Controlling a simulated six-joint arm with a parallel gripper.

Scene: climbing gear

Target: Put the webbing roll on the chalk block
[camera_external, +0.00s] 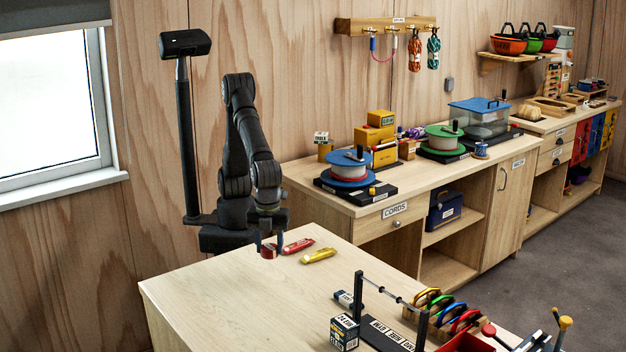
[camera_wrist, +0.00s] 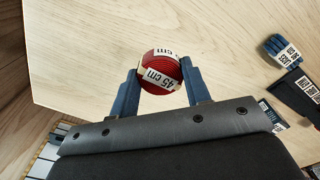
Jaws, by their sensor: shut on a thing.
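The webbing roll (camera_wrist: 160,72) is a small red disc-shaped roll with a white band marked "45 cm". It sits between the two blue fingers of my gripper (camera_wrist: 161,88), which is shut on it. In the external view the red roll (camera_external: 268,252) shows at the end of my gripper (camera_external: 267,246), low over the left back part of the bench; whether it touches the bench is unclear. I cannot identify the chalk block for certain. A dark box with a white printed label (camera_external: 344,333) stands at the front of the bench, well away from my gripper.
A red tool (camera_external: 298,246) and a yellow tool (camera_external: 319,256) lie just right of my gripper. A small dark-blue labelled item (camera_external: 346,299) and a black rack (camera_external: 385,335) stand toward the front. The left and middle of the bench (camera_external: 235,305) are clear.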

